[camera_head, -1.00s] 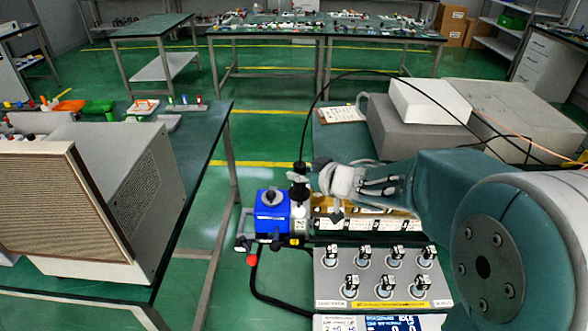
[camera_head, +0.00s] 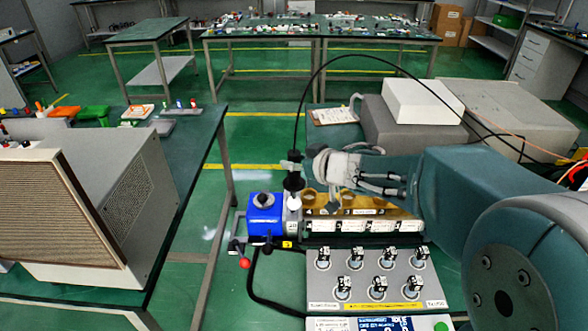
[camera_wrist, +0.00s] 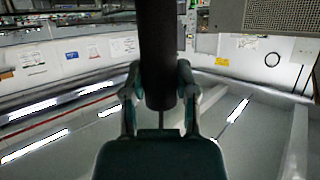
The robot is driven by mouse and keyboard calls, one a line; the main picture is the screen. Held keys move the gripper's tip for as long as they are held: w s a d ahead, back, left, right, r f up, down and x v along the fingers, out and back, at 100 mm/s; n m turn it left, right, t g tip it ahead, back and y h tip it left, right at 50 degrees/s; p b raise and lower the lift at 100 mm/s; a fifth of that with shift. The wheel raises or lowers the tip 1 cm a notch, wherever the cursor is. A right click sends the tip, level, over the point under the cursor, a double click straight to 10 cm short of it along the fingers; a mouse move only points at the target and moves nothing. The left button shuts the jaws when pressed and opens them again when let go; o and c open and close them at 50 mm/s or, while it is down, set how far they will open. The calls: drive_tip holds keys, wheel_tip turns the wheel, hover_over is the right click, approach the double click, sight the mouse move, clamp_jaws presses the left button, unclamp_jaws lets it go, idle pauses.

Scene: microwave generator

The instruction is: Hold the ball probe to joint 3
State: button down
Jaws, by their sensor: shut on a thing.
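My gripper (camera_head: 293,168) is shut on the black ball probe (camera_head: 293,182), which hangs upright with a white ball-like tip (camera_head: 293,203) at its lower end. In the wrist view, the probe (camera_wrist: 158,60) is a dark cylinder between the two fingers (camera_wrist: 160,92); its tip is hidden there. The tip appears just above or in front of the left end of the brass-coloured run (camera_head: 375,205), beside a blue box (camera_head: 266,215). Small number marks sit along this run. I cannot tell for certain which is joint 3, or whether the ball touches anything.
A grey panel with several black knobs (camera_head: 375,278) lies in front of the run. Grey boxes (camera_head: 415,135) and a white box (camera_head: 423,99) stand behind my arm. A black cable arches up from the probe. A large beige-fronted cabinet (camera_head: 60,205) is on the left table.

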drive_tip(key=r, duration=0.1)
drive_tip(key=a+r, duration=0.1)
drive_tip(key=r, duration=0.1)
drive_tip(key=shift+a, duration=0.2)
drive_tip(key=shift+d+r, duration=0.25)
drive_tip(key=shift+r, duration=0.3)
drive_tip(key=shift+d+r, duration=0.2)
drive_tip(key=shift+r, duration=0.35)
drive_tip(key=shift+a, duration=0.3)
drive_tip(key=shift+d, duration=0.2)
drive_tip(key=shift+a+f, duration=0.1)
